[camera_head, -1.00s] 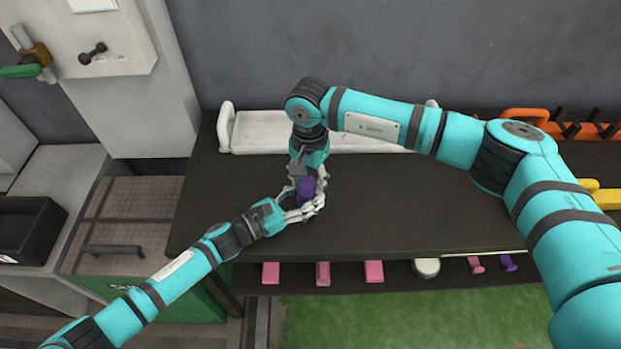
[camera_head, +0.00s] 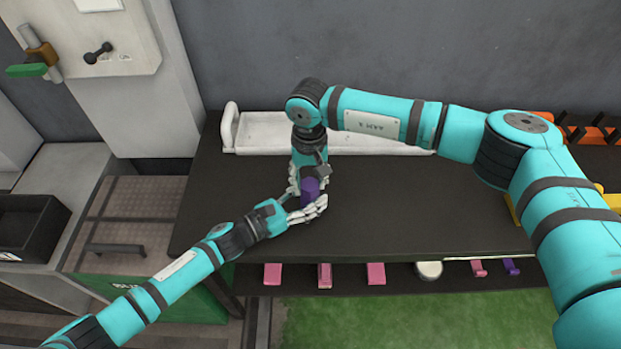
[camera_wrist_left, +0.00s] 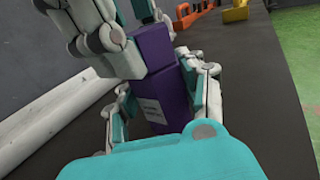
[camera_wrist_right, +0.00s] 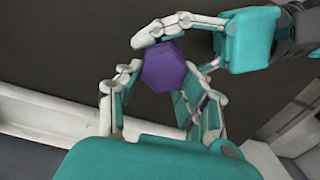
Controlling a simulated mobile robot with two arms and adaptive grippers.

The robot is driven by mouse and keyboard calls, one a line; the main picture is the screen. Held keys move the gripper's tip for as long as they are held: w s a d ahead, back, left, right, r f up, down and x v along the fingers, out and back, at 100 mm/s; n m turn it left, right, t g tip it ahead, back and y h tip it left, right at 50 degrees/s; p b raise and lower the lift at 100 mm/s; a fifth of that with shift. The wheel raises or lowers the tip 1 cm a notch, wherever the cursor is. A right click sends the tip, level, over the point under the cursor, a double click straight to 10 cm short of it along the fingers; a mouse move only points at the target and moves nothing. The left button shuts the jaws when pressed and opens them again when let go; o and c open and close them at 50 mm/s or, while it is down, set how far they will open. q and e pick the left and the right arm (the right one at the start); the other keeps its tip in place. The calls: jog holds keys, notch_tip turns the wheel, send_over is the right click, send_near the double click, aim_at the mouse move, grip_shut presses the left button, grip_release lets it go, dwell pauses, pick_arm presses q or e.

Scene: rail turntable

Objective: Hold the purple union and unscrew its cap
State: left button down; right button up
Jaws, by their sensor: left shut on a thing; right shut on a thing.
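The purple union (camera_head: 310,192) is upright over the dark table, between my two grippers. In the left wrist view it shows as a lower purple body (camera_wrist_left: 160,100) with a white label and a purple cap (camera_wrist_left: 152,47) on top, with a thin line between them. My left gripper (camera_head: 308,212) is shut on the lower body from the side. My right gripper (camera_head: 310,180) comes from above and is shut on the cap. In the right wrist view the hexagonal purple end (camera_wrist_right: 168,68) shows between the fingers. Whether the union touches the table is hidden.
A white tray (camera_head: 270,130) lies along the back of the table. Orange racks (camera_head: 595,135) and a yellow piece (camera_head: 607,197) are at the right. Several pink pieces (camera_head: 325,275) sit below the front edge. The table (camera_head: 420,215) right of the grippers is clear.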

jog(key=n, duration=0.6)
jog(key=shift+s+a, duration=0.1)
jog(key=shift+a, duration=0.15)
jog(key=o, duration=1.3)
jog(key=shift+o, duration=0.3)
jog(key=shift+r, duration=2.05)
